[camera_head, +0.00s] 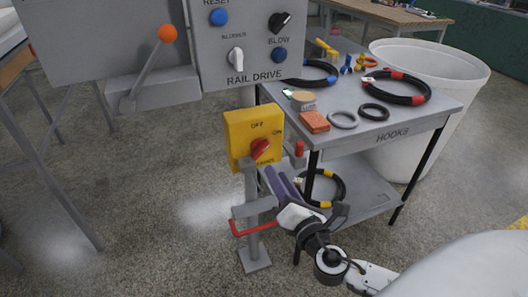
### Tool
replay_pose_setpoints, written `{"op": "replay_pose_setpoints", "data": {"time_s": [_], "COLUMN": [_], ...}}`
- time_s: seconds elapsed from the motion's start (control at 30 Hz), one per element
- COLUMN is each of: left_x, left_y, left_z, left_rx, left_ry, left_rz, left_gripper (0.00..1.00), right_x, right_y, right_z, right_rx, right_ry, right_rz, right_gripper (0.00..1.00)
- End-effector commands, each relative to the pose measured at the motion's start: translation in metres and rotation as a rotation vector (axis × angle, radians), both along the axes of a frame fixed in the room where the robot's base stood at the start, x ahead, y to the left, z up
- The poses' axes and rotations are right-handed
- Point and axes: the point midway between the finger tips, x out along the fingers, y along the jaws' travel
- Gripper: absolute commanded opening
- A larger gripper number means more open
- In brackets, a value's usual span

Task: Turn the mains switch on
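The mains switch is a yellow box (240,132) on a grey post, left of the table. Its red rotary knob (260,149) is on the front face, with OFF lettered above it and ON to its right. Which mark the knob points at is too small to tell. My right gripper (273,178) reaches up from the lower right, its purple-grey fingers just below the box and apart from the knob. The fingers lie close together in this view, and any gap between them is unclear. I see nothing held in them. My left gripper is out of view.
The rail drive panel (213,60) and orange-knobbed lever (167,34) stand above left. A red bar (252,229) juts from the post. The hooks table (415,117) holds hoses and small items, with another hose (338,190) below. A white bin (455,70) stands behind.

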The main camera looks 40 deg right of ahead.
Motion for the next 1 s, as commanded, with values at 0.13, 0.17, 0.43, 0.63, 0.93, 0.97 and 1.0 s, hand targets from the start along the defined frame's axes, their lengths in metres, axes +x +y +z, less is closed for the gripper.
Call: {"op": "replay_pose_setpoints", "data": {"time_s": [0.13,0.17,0.43,0.63,0.93,0.97,1.0], "left_x": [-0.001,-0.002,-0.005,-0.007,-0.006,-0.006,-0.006], "left_y": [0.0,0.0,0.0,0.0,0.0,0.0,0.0], "left_z": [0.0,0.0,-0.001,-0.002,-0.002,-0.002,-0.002], "left_rx": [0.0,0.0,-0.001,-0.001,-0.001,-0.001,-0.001], "left_ry": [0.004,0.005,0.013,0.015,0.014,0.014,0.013], "left_rz": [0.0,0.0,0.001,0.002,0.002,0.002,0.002], "left_gripper": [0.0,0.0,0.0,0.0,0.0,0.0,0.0], "right_x": [0.019,0.025,0.073,0.093,0.097,0.097,0.097], "right_y": [-0.005,-0.007,-0.018,-0.022,-0.023,-0.023,-0.023], "right_z": [0.003,0.004,0.002,0.001,0.0,0.0,0.0], "right_rx": [-0.009,-0.008,-0.004,-0.001,0.0,0.0,0.0], "right_ry": [-0.006,-0.006,-0.003,-0.002,-0.001,-0.001,-0.001], "right_rz": [-0.002,-0.002,-0.001,-0.001,0.001,0.001,0.001], "right_gripper": [0.3,0.3,0.3,0.3,0.3,0.3,0.26]}}
